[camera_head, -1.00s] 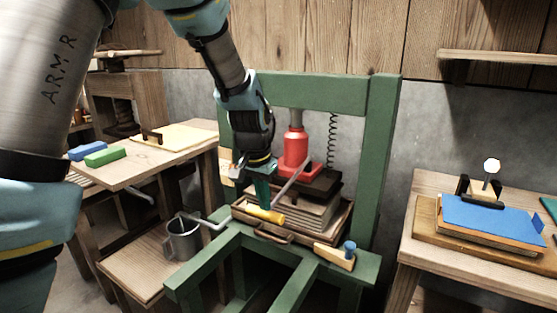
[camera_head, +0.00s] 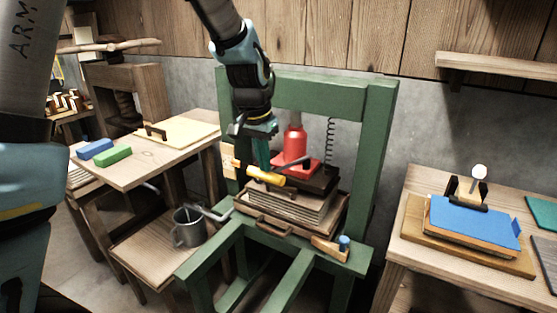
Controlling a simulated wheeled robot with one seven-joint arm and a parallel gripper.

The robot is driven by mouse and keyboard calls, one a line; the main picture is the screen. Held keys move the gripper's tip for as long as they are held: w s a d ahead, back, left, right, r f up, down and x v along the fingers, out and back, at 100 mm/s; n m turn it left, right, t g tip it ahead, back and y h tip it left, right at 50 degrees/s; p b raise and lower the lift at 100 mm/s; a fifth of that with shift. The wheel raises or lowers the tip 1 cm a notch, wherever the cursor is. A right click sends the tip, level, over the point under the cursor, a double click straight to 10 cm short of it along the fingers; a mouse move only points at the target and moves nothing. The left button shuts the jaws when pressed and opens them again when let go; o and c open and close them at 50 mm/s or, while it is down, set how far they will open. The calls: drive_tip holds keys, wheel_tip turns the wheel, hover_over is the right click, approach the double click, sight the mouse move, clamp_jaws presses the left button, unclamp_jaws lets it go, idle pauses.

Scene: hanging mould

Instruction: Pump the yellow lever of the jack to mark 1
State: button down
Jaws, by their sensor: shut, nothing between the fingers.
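The red jack (camera_head: 294,146) stands inside the green press frame (camera_head: 330,95), on a dark plate above a stack of boards (camera_head: 290,206). Its lever ends in a yellow handle (camera_head: 266,177), which points left and toward me; the lever is close to level, with its handle end slightly low. My gripper (camera_head: 262,163) is shut and empty, pointing down just above the yellow handle. I cannot tell whether the fingertips touch it. A pale plate (camera_head: 229,162) is on the left post; no mark on it is readable.
A metal mug (camera_head: 188,228) stands on a low shelf at left, beside a bent grey rod (camera_head: 212,213). A wooden wedge with a blue knob (camera_head: 343,243) lies on the frame's front right. A side table (camera_head: 155,163) holds blue and green blocks. A spring (camera_head: 330,140) hangs behind.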

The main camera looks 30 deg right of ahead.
wheel_tip(320, 180, down, 14)
drive_tip(key=f+b, duration=0.1)
drive_tip(key=b, duration=0.9)
wheel_tip(320, 180, up, 15)
drive_tip(key=p, duration=1.1)
drive_tip(key=shift+p, duration=0.3)
drive_tip(key=shift+f, duration=0.1)
drive_tip(key=shift+p, duration=0.35)
idle(0.3)
wheel_tip(320, 180, up, 6)
drive_tip(key=p, duration=0.4)
drive_tip(key=shift+r+p, duration=0.2)
drive_tip(key=shift+p, duration=0.1)
drive_tip(key=shift+f, duration=0.1)
